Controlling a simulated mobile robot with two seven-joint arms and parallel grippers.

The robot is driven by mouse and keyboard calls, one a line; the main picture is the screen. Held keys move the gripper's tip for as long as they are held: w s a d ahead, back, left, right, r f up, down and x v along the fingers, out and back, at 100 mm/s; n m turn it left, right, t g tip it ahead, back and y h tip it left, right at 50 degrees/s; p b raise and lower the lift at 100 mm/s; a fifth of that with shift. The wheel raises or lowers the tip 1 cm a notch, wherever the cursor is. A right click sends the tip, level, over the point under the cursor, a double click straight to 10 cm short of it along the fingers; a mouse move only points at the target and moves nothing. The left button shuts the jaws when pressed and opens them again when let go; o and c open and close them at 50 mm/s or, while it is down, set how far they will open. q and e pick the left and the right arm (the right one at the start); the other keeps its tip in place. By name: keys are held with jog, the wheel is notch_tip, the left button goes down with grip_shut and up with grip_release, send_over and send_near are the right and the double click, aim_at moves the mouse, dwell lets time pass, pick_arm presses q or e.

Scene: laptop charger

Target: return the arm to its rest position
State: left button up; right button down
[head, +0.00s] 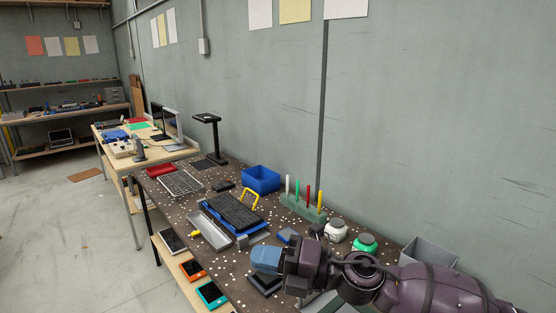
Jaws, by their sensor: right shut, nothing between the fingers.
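My right arm, dark purple, reaches in from the lower right over the near end of the speckled dark bench (150,185). A laptop (232,212) with a black keyboard lies in a blue holder left of and beyond the gripper. A black square item (264,284) lies just below the gripper. My left gripper is out of view.
A black stand (213,137) rises at the far end. Open floor lies left.

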jog(key=w+d+f+m+t+h, duration=0.2)
jog(key=d+f+m+t+h, duration=0.6)
jog(key=m, duration=0.5)
jog(key=w+d+f+m+t+h, duration=0.2)
jog(key=d+f+m+t+h, duration=0.3)
jog(key=d+m, duration=0.6)
jog(key=s+d+f+m+g+h, duration=0.1)
jog(key=s+d+f+m, duration=0.2)
jog(key=s+f, duration=0.1)
jog(key=s+d+f+m+g+h, duration=0.1)
jog(key=s+d+f+m+h, duration=0.1)
jog(key=s+f, duration=0.3)
jog(key=s+d+f+m+g+h, duration=0.1)
jog(key=s+d+f+m+h, duration=0.1)
jog(key=s+d+f+m, duration=0.3)
notch_tip(320, 180, down, 3)
jog(key=shift+r+g, duration=0.1)
jog(key=shift+g, duration=0.2)
jog(key=s+d+f+m+g, duration=0.1)
jog(key=s+f, duration=0.3)
jog(key=s, duration=0.3)
jog(key=shift+s+f+g+h, duration=0.35)
jog(key=shift+g+h, duration=0.05)
jog(key=shift+w+d, duration=0.1)
jog(key=shift+d, duration=0.05)
